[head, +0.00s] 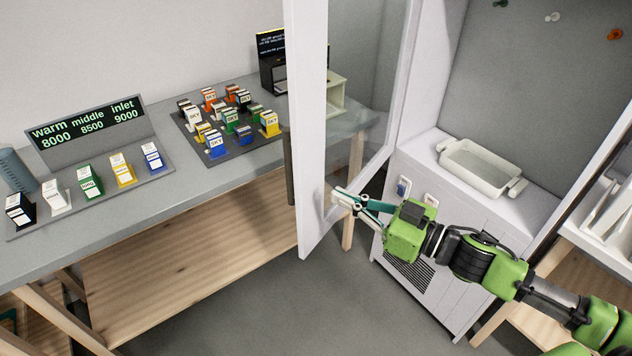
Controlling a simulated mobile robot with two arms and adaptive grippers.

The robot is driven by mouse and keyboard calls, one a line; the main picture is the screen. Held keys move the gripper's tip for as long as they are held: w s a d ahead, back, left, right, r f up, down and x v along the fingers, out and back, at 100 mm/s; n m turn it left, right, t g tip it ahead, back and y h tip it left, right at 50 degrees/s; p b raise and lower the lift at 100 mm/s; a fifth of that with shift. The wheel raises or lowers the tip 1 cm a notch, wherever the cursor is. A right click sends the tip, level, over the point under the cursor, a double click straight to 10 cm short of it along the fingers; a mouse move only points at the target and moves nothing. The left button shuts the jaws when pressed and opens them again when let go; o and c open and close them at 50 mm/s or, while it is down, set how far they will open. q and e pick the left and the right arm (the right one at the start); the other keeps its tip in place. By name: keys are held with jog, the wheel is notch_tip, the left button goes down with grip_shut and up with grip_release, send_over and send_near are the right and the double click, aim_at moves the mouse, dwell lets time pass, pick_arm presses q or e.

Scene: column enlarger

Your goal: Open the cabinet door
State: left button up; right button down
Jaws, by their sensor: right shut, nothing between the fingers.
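The white cabinet (430,160) stands right of centre. Its framed glass door (310,110) is swung out wide towards the left, showing the inside. A dark upright handle (290,170) shows at the door's outer left edge. My right gripper (340,197) reaches in from the right and is shut with nothing held. Its fingertips are at the inner face of the door's white frame, near the lower end; I cannot tell whether they touch it. My left gripper is not in view.
Inside the cabinet a white tray with handles (480,168) sits on a ledge. At left a grey table (200,190) holds several small coloured boxes and a sign (88,128) reading warm, middle, inlet. Grey floor (260,300) is clear below the door. Shelving stands at far right.

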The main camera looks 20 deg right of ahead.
aim_at(304, 179)
jog(key=p+x, duration=0.2)
jog(key=x, duration=0.3)
jog(key=shift+w+a+r, duration=0.2)
jog(key=shift+w, duration=0.05)
jog(key=shift+w+a+f, duration=0.2)
jog(key=shift+w+a, duration=0.25)
jog(key=shift+w+a+p, duration=0.15)
jog(key=shift+w+p, duration=0.15)
jog(key=w+a+m+t+h+b, duration=0.1)
jog(key=w+a+m+h+b, duration=0.1)
jog(key=w+a, duration=0.4)
jog(key=w+a+m+t+h+b, duration=0.2)
jog(key=w+a+h+b, duration=0.2)
jog(key=w, duration=0.9)
jog(key=shift+w+a+m+h+b, duration=0.3)
jog(key=shift+a+m+h+b, duration=0.1)
jog(key=shift+a, duration=0.75)
